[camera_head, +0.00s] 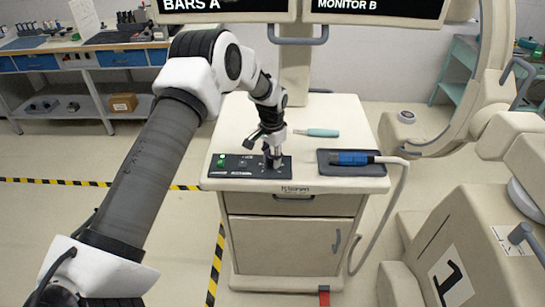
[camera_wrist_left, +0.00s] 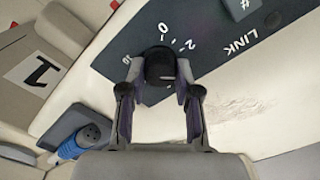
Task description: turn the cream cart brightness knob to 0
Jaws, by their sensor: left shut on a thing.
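The cream cart (camera_head: 345,110) stands ahead with a dark control panel (camera_head: 236,171) at the front left of its top. The black brightness knob (camera_wrist_left: 160,64) sits on that panel, with the marks 0 and 2 printed beside it in the left wrist view. My left gripper (camera_head: 272,161) reaches down onto the panel and hides the knob in the head view. In the left wrist view its two fingers (camera_wrist_left: 160,80) are shut on the knob, one on each side. The knob's pointer cannot be made out. My right gripper is not in view.
A dark tray (camera_head: 335,168) with a blue-handled corded probe (camera_head: 352,158) lies on the cart's right. A teal-handled tool (camera_head: 318,132) lies behind it. Monitors hang above the cart. A cream machine (camera_head: 470,235) stands at right and a workbench (camera_head: 95,55) at back left.

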